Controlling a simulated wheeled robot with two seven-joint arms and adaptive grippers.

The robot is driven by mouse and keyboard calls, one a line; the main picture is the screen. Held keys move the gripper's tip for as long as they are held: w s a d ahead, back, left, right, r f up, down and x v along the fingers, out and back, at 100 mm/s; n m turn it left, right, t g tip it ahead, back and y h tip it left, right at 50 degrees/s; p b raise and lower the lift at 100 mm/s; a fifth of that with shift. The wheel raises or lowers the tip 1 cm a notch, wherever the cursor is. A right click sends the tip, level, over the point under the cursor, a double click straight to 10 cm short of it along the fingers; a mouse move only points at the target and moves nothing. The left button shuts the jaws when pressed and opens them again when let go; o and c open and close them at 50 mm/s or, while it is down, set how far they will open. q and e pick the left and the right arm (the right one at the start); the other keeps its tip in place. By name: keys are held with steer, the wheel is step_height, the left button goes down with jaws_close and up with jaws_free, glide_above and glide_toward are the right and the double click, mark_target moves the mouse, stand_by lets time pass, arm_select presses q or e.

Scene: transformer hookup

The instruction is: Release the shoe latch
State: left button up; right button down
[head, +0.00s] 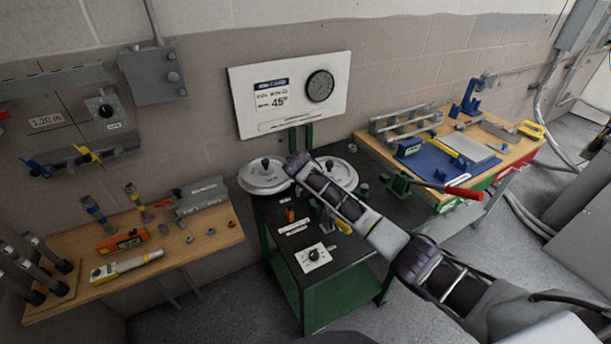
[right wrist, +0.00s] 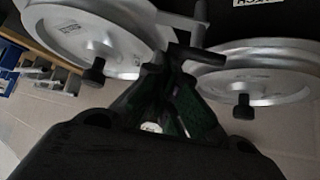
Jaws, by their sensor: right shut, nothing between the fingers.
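Two silver round shoes with black centre knobs stand on the dark-topped green bender table: the left shoe (head: 264,176) and the right shoe (head: 337,174), which my right arm partly covers. In the right wrist view, turned over, they show as a disc at the left (right wrist: 95,38) and one at the right (right wrist: 255,72). My right gripper (right wrist: 165,78) is shut and empty, close between the two discs. A dark bar (right wrist: 200,58) lies near its tips; I cannot tell whether they touch or whether it is the latch. My left gripper is out of view.
A wall board (head: 250,105) with a gauge hangs behind the table. A left bench (head: 60,302) holds tools and fittings. A right bench (head: 518,150) holds a blue mat and a blue vise. A red-handled lever (head: 464,192) sticks out near my right arm.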

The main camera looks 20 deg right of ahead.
steer(key=shift+s+a+f+m+g+h, duration=0.1)
steer(key=shift+s+m+g+h, duration=0.3)
steer(key=shift+m+h, duration=0.45)
steer(key=m, duration=0.1)
steer(key=m+g+h+b, duration=0.1)
steer(key=m, duration=0.1)
steer(key=shift+s, duration=0.3)
steer(key=shift+s+m+g+h+b, duration=0.3)
steer(key=shift+m+g+h, duration=0.4)
steer(key=shift+m, duration=0.35)
steer(key=shift+a, duration=0.1)
steer(key=shift+s, duration=0.25)
steer(key=shift+w+a, duration=0.15)
steer(key=shift+w+a+b, duration=0.3)
steer(key=shift+a+b, duration=0.05)
steer(key=shift+b, duration=0.35)
steer(key=shift+w+a, duration=0.1)
